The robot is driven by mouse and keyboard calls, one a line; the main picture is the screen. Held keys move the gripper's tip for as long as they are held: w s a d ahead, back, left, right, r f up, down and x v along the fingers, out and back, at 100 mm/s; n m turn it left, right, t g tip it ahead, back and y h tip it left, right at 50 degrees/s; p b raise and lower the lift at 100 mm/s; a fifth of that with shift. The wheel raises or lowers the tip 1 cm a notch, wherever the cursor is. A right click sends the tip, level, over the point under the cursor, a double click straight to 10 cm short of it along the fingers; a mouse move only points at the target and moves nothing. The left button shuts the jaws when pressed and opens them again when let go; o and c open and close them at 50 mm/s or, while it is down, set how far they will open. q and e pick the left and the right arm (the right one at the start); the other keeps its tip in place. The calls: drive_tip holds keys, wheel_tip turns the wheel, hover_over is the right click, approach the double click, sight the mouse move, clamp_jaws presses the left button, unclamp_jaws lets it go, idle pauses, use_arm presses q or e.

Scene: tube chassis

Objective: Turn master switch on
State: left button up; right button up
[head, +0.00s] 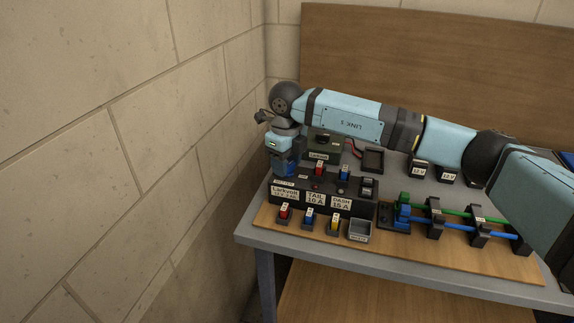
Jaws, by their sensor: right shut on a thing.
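A black panel (358,210) stands on the wooden board, with a row of white labels reading Larkvolt, TAIL 10 A and DASH 15 A. My right gripper (286,166) points down over the panel's left end, above the Larkvolt label, and is shut on a dark blue block (284,169). The block's lower part and its seat are hard to make out. A small black and grey switch-like part (367,187) sits at the panel's right end, apart from the gripper. I cannot read which part is the master switch. My left gripper is not in view.
A red fuse (319,169) and a blue fuse (343,173) stand on the panel. Green and blue tubes (460,226) run right. A stone wall (130,130) stands close on the left.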

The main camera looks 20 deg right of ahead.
drive_tip(key=shift+n+b, duration=0.3)
drive_tip(key=shift+n, duration=1.9)
drive_tip(key=o, duration=0.9)
wheel_tip(320, 180, up, 14)
drive_tip(key=shift+f, duration=0.1)
drive_tip(key=shift+s, duration=0.15)
